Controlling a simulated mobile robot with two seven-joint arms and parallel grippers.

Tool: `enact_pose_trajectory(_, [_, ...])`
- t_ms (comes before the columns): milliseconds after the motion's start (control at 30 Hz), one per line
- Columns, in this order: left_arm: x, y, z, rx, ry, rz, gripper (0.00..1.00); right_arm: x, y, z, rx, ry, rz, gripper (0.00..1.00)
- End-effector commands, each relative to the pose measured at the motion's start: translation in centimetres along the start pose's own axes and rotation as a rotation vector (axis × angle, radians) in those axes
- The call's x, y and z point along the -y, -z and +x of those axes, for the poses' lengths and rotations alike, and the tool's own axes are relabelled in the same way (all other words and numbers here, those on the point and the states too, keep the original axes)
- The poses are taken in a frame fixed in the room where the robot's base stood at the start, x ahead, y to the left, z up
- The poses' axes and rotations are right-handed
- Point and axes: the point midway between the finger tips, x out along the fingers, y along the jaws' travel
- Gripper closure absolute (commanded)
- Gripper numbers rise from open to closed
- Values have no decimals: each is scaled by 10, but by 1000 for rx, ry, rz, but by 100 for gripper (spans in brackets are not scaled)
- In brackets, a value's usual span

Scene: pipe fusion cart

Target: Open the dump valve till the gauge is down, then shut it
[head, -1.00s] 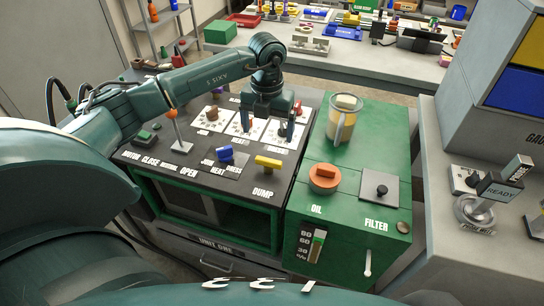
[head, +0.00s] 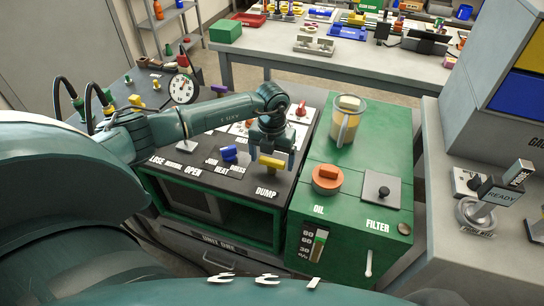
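The yellow dump valve handle (head: 271,162) sits above the DUMP label on the cart's black panel and lies roughly left to right. My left gripper (head: 271,160) is over it, pointing down, with its fingers apart, one near each end of the handle. I cannot tell whether they touch it. The round white pressure gauge (head: 183,88) stands at the panel's back left, above my arm. Its dial has red on it, but the needle is too small to read surely. My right gripper is not in view.
A blue handle (head: 229,153) sits just left of the gripper. The green oil unit to the right carries an orange cap (head: 327,178) and a clear jug (head: 346,120). A grey bench (head: 450,190) stands at right. My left arm covers part of the panel.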

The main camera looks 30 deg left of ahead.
Motion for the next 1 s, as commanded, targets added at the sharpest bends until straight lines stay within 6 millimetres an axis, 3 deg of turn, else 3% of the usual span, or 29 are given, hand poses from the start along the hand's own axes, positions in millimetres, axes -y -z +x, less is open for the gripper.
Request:
enact_pose_trajectory(500, [0,0,-1,0,0,0,55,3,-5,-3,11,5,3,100])
enact_pose_trajectory(767, [0,0,0,0,0,33,55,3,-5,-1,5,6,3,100])
enact_pose_trajectory(1000, [0,-1,1,2,-1,161,55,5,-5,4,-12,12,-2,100])
